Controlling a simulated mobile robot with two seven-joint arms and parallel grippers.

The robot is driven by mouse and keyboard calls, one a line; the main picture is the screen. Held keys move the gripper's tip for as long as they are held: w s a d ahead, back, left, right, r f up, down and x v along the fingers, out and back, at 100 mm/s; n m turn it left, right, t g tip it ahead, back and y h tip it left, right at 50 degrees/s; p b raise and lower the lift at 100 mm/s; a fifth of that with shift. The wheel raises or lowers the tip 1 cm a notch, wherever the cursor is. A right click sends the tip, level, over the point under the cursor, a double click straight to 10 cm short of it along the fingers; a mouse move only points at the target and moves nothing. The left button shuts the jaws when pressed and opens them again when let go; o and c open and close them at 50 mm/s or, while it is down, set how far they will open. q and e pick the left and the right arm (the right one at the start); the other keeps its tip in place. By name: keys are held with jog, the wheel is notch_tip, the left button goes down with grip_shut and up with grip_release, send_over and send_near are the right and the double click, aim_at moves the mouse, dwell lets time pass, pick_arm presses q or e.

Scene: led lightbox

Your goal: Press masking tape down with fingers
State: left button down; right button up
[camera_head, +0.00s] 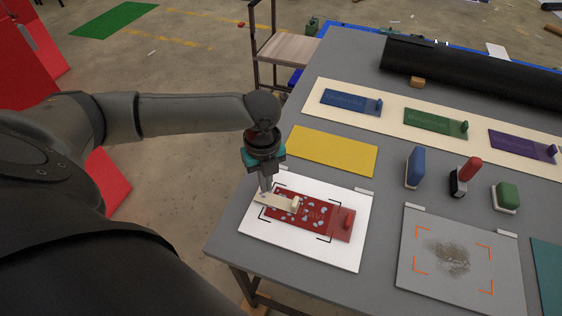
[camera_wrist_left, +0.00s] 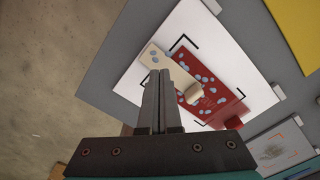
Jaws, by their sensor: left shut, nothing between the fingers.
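A red plate (camera_head: 330,214) with pale blue spots lies on a white board (camera_head: 262,226) between black corner marks. A cream strip, which looks like the masking tape (camera_head: 284,204), covers the plate's left part and has a raised cream piece at its right end. My left gripper (camera_head: 267,191) is shut and empty, pointing down at the strip's left end; I cannot tell whether the tips touch it. In the left wrist view the shut fingers (camera_wrist_left: 158,74) overlap the cream strip (camera_wrist_left: 177,72), beside the spotted red plate (camera_wrist_left: 215,105). My right gripper is not in view.
A yellow sheet (camera_head: 335,150) lies behind the white board. Blue (camera_head: 415,166), red (camera_head: 468,172) and green (camera_head: 507,196) handled tools stand to the right. A grey board (camera_head: 415,275) with orange marks lies at front right. The table's left edge is close by.

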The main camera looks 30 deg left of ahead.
aim_at(267, 199)
pick_arm(q)
jog(key=shift+f+b, duration=0.5)
jog(key=shift+f, duration=1.3)
jog(key=shift+f, duration=0.1)
notch_tip(267, 199, up, 3)
jog(key=p, duration=0.3)
dwell(0.5)
notch_tip(267, 199, up, 4)
jog(key=p, duration=0.5)
jog(key=shift+s, duration=0.1)
dwell(0.4)
